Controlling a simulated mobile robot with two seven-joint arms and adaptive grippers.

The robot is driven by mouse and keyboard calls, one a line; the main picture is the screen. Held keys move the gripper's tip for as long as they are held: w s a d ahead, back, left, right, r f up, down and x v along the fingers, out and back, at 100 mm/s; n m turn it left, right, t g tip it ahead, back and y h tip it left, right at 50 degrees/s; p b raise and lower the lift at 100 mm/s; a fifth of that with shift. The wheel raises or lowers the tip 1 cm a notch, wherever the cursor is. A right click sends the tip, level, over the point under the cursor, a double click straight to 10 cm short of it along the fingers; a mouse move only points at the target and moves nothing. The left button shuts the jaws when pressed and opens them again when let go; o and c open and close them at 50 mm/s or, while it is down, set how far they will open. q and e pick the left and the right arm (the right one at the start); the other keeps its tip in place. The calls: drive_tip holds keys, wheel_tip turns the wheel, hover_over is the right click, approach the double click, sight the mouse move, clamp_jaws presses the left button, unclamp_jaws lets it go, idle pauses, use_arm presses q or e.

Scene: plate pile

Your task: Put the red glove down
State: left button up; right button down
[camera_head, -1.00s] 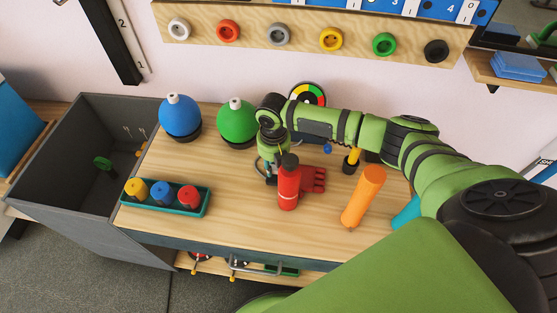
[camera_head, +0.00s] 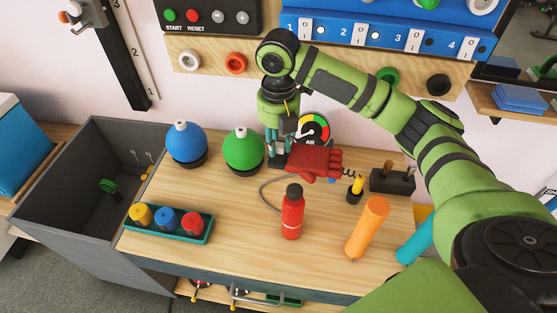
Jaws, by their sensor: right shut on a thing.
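The red glove (camera_head: 316,161) is in the middle of the head view, above the back of the wooden table (camera_head: 240,225). My right gripper (camera_head: 281,158) is shut on the glove's cuff end at its left, and the fingers of the glove point right. The glove appears held above the tabletop, in front of the round coloured gauge. The fingertips are partly hidden by the glove. My left gripper is not in view.
A red bottle (camera_head: 292,212) stands in front of the glove. An orange cylinder (camera_head: 368,228) is right of it. Blue (camera_head: 186,143) and green (camera_head: 244,150) spheres stand left. A teal tray (camera_head: 172,236) holds coloured pots. A grey bin (camera_head: 62,178) is left. The front middle of the table is partly clear.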

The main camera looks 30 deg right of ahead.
wheel_tip(320, 180, up, 6)
drive_tip(key=shift+r, duration=0.2)
drive_tip(key=m, duration=0.3)
drive_tip(key=s+m+p, duration=0.1)
drive_tip(key=shift+a, duration=0.35)
drive_tip(key=m, duration=0.2)
drive_tip(key=s+m, duration=0.1)
drive_tip(key=shift+a+f+m, duration=0.2)
drive_tip(key=shift+a+m, duration=0.1)
drive_tip(key=shift+m, duration=0.1)
drive_tip(key=s+a+m+p, duration=0.1)
drive_tip(key=s+m, duration=0.2)
drive_tip(key=m, duration=0.7)
drive_tip(key=s+a+f+m+p, duration=0.1)
drive_tip(key=s+a+m, duration=0.1)
drive_tip(key=m, duration=0.8)
drive_tip(key=shift+s+f+m, duration=0.25)
drive_tip(key=shift+s+m, duration=0.15)
drive_tip(key=shift+s, duration=0.45)
drive_tip(key=shift+s+a+f, duration=0.1)
drive_tip(key=shift+a, duration=0.1)
drive_tip(key=shift+d, duration=0.1)
